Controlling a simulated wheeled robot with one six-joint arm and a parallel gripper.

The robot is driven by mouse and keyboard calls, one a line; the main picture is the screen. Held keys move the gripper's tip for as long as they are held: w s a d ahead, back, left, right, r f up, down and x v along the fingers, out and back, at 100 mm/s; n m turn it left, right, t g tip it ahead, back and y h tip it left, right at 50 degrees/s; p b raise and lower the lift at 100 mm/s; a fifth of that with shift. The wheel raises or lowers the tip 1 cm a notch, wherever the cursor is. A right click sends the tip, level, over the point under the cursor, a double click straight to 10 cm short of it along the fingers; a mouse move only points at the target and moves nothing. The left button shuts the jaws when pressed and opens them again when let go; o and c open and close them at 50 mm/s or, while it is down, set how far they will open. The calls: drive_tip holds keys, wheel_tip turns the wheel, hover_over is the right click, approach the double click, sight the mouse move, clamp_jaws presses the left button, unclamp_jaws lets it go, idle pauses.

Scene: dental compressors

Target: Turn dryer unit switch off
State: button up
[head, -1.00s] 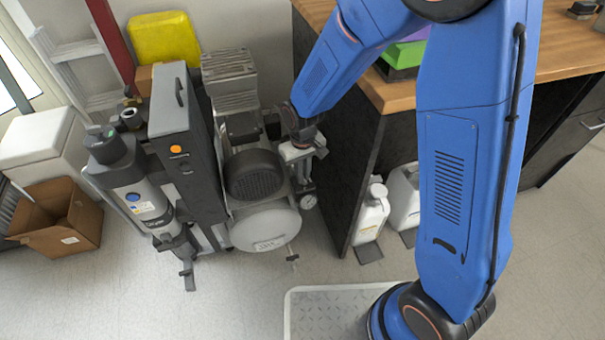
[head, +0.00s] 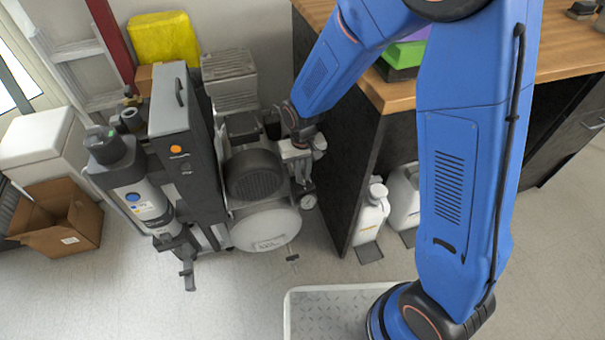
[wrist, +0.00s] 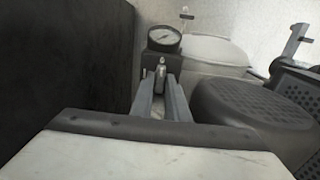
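The compressor and dryer assembly stands left of the counter. Its tall dark grey cabinet (head: 182,115) carries a round orange button or lamp (head: 175,149). I cannot tell for sure which control is the dryer unit switch. My gripper (head: 302,160) is low at the right side of the machine, beside the black motor cover (head: 254,174). In the wrist view my gripper (wrist: 161,82) has two grey fingers with a narrow gap between them. A small metal lever-like part (wrist: 162,64) stands just past the fingertips, in front of a round gauge (wrist: 164,37). Contact with it cannot be made out.
The dark counter side (head: 340,150) is close on the right of my gripper. A silver tank (head: 266,228) lies in front of the motor. White jugs (head: 371,213) stand under the counter. A cardboard box (head: 62,220) is at left.

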sight(302, 177)
drive_tip(key=shift+o, duration=1.2)
drive_tip(key=shift+r, duration=0.15)
wheel_tip(302, 177, up, 17)
drive_tip(key=shift+r, duration=0.1)
